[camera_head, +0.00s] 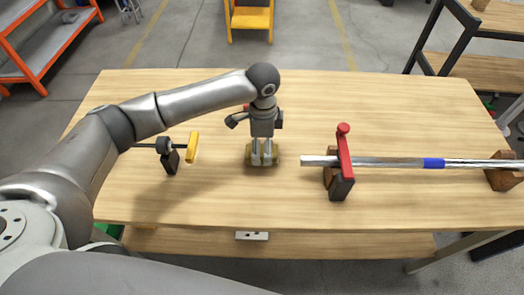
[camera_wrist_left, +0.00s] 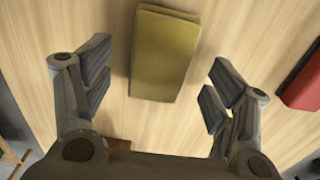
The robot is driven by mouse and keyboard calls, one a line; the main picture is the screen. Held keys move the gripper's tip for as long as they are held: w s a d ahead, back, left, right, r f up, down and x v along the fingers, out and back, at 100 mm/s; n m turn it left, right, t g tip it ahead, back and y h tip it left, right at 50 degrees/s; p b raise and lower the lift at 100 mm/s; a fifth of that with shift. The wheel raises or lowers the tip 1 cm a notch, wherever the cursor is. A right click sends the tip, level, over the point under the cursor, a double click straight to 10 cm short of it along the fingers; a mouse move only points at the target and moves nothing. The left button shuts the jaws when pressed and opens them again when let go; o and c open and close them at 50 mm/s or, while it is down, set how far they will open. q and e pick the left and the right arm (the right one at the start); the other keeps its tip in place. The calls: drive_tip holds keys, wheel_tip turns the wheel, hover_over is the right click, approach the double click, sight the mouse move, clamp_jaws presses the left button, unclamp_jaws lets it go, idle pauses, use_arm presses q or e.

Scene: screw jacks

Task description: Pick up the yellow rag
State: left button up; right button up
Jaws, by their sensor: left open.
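The yellow rag (camera_head: 249,160) is a folded, olive-yellow block lying on the wooden table near its middle. In the left wrist view the rag (camera_wrist_left: 163,55) lies between and slightly beyond the two fingers. My left gripper (camera_head: 263,158) points down right over the rag and hides part of it in the head view. In the wrist view the left gripper (camera_wrist_left: 152,90) is open, with clear gaps between the fingers and the rag. The height of the fingertips above the table is hard to tell. My right gripper is not in view.
A jack with a yellow handle (camera_head: 193,147) stands left of the rag. To the right, a red-handled jack (camera_head: 345,165) is at a long metal bar (camera_head: 390,162) with a blue band, whose far end is at a wooden block (camera_head: 503,176). Table between them is clear.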

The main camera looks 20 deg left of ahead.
use_arm(q)
wheel_tip(320, 180, down, 2)
drive_tip(key=shift+s+a+f, duration=0.1)
drive_tip(key=shift+a, duration=0.05)
drive_tip(key=shift+f, duration=0.15)
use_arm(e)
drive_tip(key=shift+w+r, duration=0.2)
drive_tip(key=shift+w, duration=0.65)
use_arm(q)
drive_tip(key=c, duration=1.1)
drive_tip(key=shift+o, duration=0.2)
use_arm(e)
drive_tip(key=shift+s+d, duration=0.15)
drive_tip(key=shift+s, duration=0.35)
